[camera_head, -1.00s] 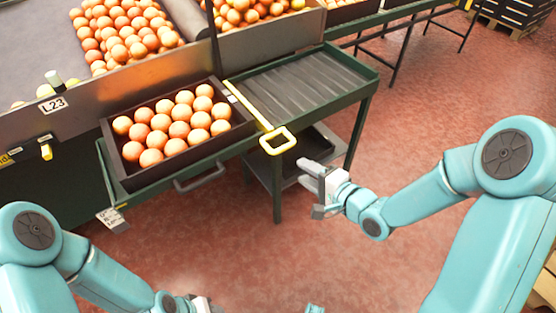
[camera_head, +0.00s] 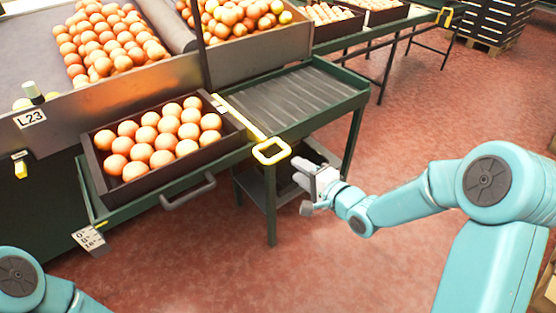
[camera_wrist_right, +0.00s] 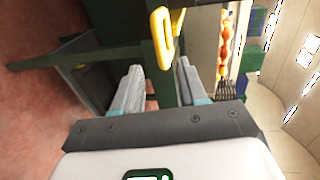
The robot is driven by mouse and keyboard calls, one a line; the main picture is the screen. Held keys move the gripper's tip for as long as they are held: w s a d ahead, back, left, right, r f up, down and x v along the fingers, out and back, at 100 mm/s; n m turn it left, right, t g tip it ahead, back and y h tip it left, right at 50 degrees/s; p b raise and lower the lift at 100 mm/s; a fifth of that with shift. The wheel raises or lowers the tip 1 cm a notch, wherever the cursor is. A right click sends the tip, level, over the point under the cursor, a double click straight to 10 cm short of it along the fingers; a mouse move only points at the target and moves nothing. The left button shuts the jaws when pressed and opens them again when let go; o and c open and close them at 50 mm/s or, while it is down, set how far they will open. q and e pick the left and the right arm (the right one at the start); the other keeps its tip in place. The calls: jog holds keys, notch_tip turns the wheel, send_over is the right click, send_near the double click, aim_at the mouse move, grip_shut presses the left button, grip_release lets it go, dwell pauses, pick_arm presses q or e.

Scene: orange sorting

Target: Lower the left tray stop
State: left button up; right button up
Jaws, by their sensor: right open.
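The tray stop is a yellow bar with a looped handle (camera_head: 271,151). It runs along the left end of the slatted tray stand (camera_head: 361,98), beside the dark crate of oranges (camera_head: 93,160), and its loop sticks out past the front edge. My right gripper (camera_head: 302,172) is open and empty, just right of and below the loop, apart from it. In the right wrist view the yellow handle (camera_wrist_right: 165,38) is beyond the open fingers (camera_wrist_right: 160,78). Only part of my left arm shows at the lower left; its gripper is out of view.
A dark grey handle (camera_head: 188,192) is on the green frame below the crate. A lower shelf sits under the stand, close to my right gripper. A second yellow piece (camera_head: 445,17) shows at the far right on another stand. Red floor (camera_head: 390,160) is clear at the right.

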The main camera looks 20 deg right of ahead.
aim_at(278, 155)
jog(key=b+x, duration=0.1)
jog(key=x, duration=0.8)
jog(key=shift+w+a, duration=0.15)
jog(key=shift+w, duration=0.15)
grip_shut()
notch_tip(278, 155, down, 5)
jog(key=b, duration=0.3)
jog(key=shift+s+f+b, duration=0.1)
jog(key=shift+f+b, duration=0.05)
jog(key=shift+b, duration=0.15)
